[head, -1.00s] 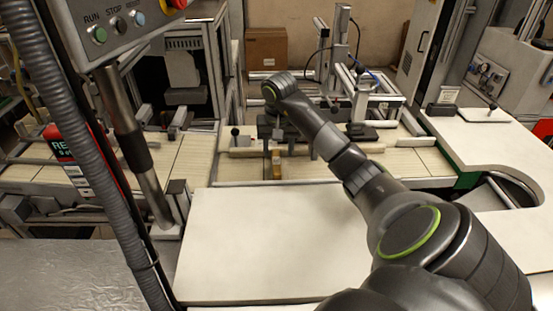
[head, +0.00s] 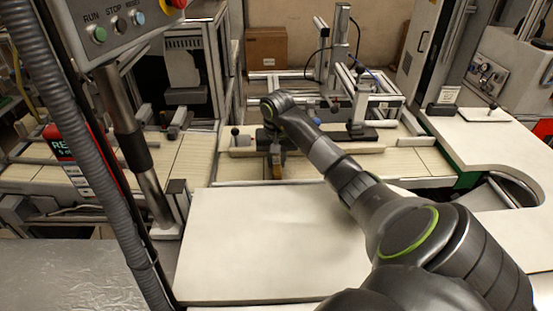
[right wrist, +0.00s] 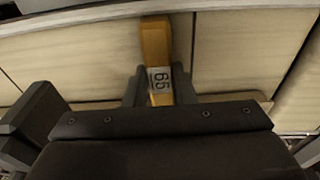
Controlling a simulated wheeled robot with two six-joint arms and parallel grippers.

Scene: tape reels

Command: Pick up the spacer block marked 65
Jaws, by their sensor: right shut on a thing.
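The spacer block is a narrow yellow-orange block (right wrist: 155,40) with a pale label reading 65, seen in the right wrist view. My right gripper (right wrist: 160,88) has one finger on each side of it and is shut on it around the label. In the head view my right gripper (head: 275,152) reaches down at the pale slatted conveyor, and a small part of the block (head: 277,172) shows below it. Whether the block still touches the surface is unclear. My left gripper is not in view.
A pale bench top (head: 265,245) lies clear in front of the conveyor. A long wooden bar (head: 345,150) lies across the conveyor beside the gripper. A control box (head: 115,30) on a post stands at left. A curved white worktop (head: 480,145) is at right.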

